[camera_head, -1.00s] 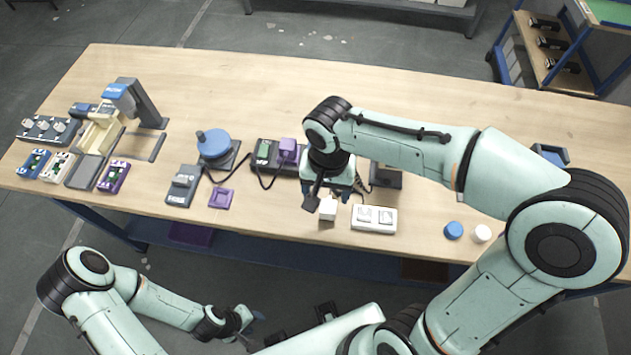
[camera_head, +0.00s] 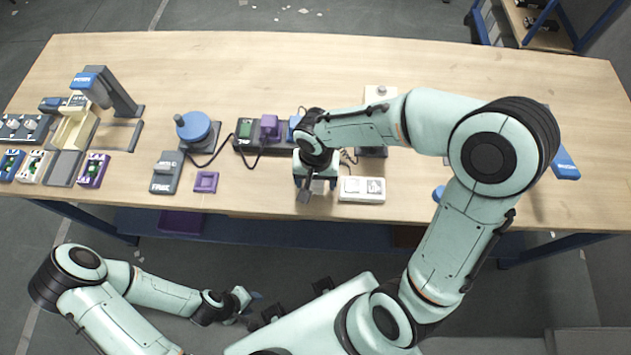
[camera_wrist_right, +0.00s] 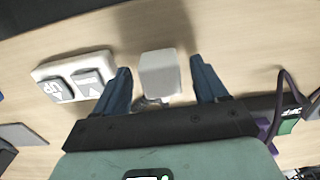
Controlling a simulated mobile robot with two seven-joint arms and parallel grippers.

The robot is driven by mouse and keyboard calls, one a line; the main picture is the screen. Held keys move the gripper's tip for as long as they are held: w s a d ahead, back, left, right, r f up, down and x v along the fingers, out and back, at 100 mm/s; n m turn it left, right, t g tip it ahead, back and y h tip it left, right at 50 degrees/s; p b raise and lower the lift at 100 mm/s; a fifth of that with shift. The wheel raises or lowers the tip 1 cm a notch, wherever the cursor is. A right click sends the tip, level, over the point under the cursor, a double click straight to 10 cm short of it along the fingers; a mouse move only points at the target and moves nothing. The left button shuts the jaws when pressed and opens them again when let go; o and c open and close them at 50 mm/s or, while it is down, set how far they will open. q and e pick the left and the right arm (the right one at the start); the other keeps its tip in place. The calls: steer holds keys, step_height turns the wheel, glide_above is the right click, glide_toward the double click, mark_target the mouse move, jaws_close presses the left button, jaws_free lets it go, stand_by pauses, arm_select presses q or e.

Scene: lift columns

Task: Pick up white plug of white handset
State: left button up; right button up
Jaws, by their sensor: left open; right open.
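The white handset, a flat white box with two grey keys, lies near the table's front edge in the head view (camera_head: 362,190) and at the left in the right wrist view (camera_wrist_right: 72,78). The white plug, a small white block (camera_wrist_right: 158,75), stands beside it; in the head view it is mostly hidden by my right gripper (camera_head: 315,190). In the right wrist view my right gripper (camera_wrist_right: 161,88) is open, with its blue fingers on either side of the plug and a gap visible to each. My left gripper (camera_head: 250,302) is open and empty, in front of the table and low.
A dark unit with green and purple parts (camera_head: 262,133) stands left of my right gripper, with black cables nearby. A blue crank disc (camera_head: 194,127) and a grey box (camera_head: 166,172) are further left. The table's back is clear.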

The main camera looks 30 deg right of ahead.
step_height(320, 180, down, 2)
arm_select(q)
steer(key=shift+f, duration=0.1)
arm_select(e)
steer(key=shift+c, duration=0.3)
steer(key=c, duration=0.9)
steer(key=shift+r, duration=0.15)
arm_select(q)
steer(key=w+r+p, duration=0.2)
steer(key=r, duration=0.1)
steer(key=shift+w, duration=0.15)
arm_select(e)
step_height(320, 180, up, 20)
steer(key=shift+f, duration=0.1)
